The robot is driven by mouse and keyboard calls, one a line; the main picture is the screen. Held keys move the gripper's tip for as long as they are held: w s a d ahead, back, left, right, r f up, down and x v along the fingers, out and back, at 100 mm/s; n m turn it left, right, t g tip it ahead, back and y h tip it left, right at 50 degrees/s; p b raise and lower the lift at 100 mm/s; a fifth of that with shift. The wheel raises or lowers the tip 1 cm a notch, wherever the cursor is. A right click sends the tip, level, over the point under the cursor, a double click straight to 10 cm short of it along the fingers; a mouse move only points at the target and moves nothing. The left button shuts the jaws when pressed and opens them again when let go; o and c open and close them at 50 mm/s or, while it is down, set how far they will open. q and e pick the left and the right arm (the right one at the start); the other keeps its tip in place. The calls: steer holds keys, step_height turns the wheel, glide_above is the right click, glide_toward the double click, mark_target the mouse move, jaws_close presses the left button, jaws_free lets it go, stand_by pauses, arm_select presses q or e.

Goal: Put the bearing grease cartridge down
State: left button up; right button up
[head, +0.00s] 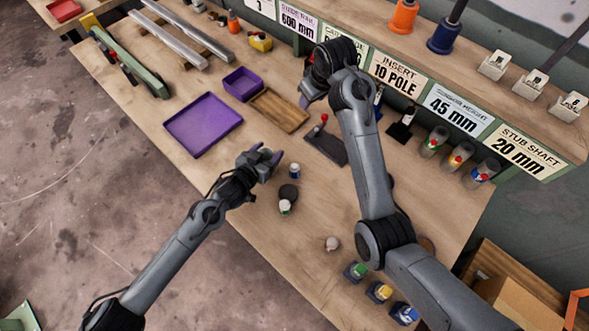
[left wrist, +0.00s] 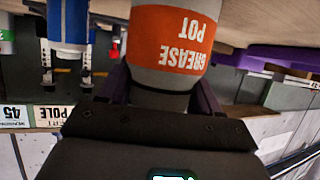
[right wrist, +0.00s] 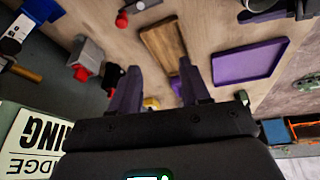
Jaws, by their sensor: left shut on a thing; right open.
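The bearing grease cartridge (left wrist: 174,45) is a grey cylinder with an orange label reading "GREASE POT". In the left wrist view it sits between the purple fingers of my left gripper (head: 265,153), which is shut on it. In the head view the cartridge is mostly hidden by the gripper, and I cannot tell whether its base touches the table. My right gripper (right wrist: 157,80) is open and empty, high over the back of the bench. In the head view its purple fingertip (head: 304,101) shows near the wooden tray.
A purple tray (head: 190,140) and wooden tray (head: 290,118) lie behind. Bare bench (head: 235,225) shows toward the front.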

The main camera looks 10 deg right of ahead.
steer(key=s+a+f+m+g, duration=0.2)
steer(key=s+a+f+m, duration=0.1)
steer(key=s+f+m, duration=0.15)
steer(key=m+g+h, duration=0.1)
steer(key=m+g, duration=0.1)
steer(key=m, duration=0.4)
glide_above(295, 165)
step_height(295, 165, down, 7)
steer(key=shift+r, duration=0.1)
steer(key=shift+s+a+f, duration=0.1)
steer(key=shift+f, duration=3.35)
jaws_close()
steer(key=shift+r, duration=5.05)
